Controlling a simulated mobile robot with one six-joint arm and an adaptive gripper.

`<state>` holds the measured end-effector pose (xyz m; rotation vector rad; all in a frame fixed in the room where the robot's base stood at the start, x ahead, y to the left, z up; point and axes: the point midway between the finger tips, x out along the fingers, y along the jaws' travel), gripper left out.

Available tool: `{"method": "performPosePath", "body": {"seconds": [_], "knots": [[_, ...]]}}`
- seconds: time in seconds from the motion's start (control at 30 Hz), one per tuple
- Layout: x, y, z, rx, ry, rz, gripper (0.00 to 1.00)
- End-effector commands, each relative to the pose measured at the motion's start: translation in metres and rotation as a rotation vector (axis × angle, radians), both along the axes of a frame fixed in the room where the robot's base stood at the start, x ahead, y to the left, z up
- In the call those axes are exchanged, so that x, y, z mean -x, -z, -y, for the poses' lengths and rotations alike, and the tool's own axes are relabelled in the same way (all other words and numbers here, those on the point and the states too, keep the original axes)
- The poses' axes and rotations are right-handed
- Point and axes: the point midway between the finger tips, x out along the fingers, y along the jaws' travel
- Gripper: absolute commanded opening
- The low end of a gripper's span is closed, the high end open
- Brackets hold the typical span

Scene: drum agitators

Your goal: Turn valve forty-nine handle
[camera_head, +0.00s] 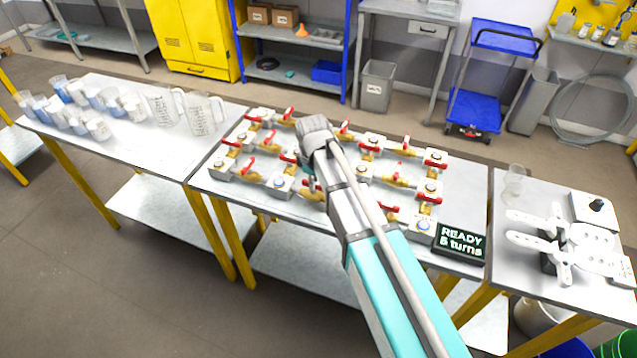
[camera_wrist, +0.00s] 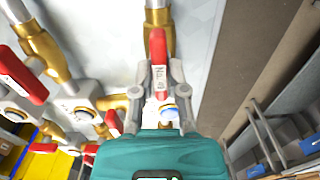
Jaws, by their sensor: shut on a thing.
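Several red valve handles on brass pipe fittings stand on the middle table. In the wrist view one red valve handle (camera_wrist: 158,50) with a white label lies between the two grey fingers of my gripper (camera_wrist: 158,78), which is shut on it. The label is too small to read, so I cannot tell whether it says forty-nine. The handle sits by a brass pipe (camera_wrist: 158,16). In the head view my arm comes down over the middle of the valve rows and hides most of the gripper and the held handle.
In the wrist view another red handle (camera_wrist: 22,74) is close on the left. In the head view a black display (camera_head: 460,241) reads READY and a number of turns. Clear jugs (camera_head: 203,115) stand on the left table, and white levers (camera_head: 545,240) on the right table.

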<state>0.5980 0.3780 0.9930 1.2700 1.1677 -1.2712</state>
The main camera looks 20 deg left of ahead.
Motion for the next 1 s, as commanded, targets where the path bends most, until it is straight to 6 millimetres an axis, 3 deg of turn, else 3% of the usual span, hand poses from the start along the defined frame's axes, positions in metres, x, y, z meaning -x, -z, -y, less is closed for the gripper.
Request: {"method": "performPosePath", "body": {"seconds": [0.47,0.5,0.67,1.0], "knots": [[0.0018,0.0001,-0.0016,-0.005,-0.024,-0.004,0.00],[0.0018,0.0001,-0.0016,-0.005,-0.024,-0.004,0.22],[0.0014,0.0001,-0.0011,-0.003,-0.023,-0.003,0.52],[0.0004,0.0000,-0.0001,-0.002,-0.020,-0.001,0.53]]}}
